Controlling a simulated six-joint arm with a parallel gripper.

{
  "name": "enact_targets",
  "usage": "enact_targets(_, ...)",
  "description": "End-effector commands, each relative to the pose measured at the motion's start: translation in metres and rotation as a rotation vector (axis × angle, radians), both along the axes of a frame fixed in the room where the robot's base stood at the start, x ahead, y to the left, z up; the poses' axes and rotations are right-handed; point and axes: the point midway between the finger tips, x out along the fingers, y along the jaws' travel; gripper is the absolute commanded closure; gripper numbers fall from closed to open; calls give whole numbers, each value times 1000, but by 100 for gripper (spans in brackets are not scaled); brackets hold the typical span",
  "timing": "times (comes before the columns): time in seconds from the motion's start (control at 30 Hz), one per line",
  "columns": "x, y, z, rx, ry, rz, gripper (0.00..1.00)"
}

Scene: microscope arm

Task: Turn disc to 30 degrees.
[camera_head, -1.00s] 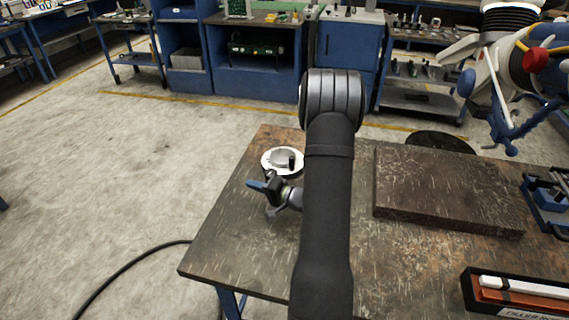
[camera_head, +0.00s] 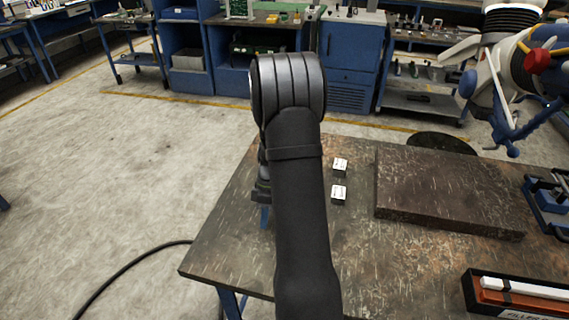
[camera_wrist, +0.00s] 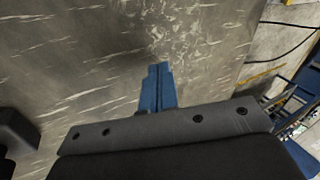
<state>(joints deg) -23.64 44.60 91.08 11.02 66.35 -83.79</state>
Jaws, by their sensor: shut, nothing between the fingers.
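The white disc does not show in the head view; my arm covers the part of the bench where it showed earlier. It is not in the wrist view either. My gripper (camera_head: 264,215) is mostly hidden behind my arm near the bench's left edge, with a blue finger part showing below. In the wrist view the two blue fingers of my gripper (camera_wrist: 158,68) lie side by side, shut and empty, over bare bench top. Its distance from the disc cannot be told.
Two small white-topped blocks (camera_head: 340,165) (camera_head: 338,194) stand on the bench (camera_head: 240,243), right of my arm. A dark slab (camera_head: 450,193) lies farther right. A filler rod box (camera_head: 520,297) is at front right. The bench's front left is clear.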

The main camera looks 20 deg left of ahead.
Motion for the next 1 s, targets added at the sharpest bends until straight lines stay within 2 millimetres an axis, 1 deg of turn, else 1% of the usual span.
enact_targets(0.17,38,-15,13,-159,-186,237,100)
enact_targets(0.2,49,-17,18,-196,-232,291,100)
enact_targets(0.3,76,-17,33,-289,-357,428,100)
enact_targets(0.37,94,-14,44,-341,-437,509,100)
enact_targets(0.4,105,-10,52,-373,-489,560,100)
enact_targets(0.5,129,3,72,-440,-613,679,100)
enact_targets(0.6,147,17,90,-488,-715,772,100)
enact_targets(0.7,158,28,103,-517,-782,833,100)
enact_targets(0.8,163,35,109,-530,-819,865,100)
enact_targets(0.87,166,35,109,-533,-826,872,100)
enact_targets(1.0,175,28,98,-536,-825,872,100)
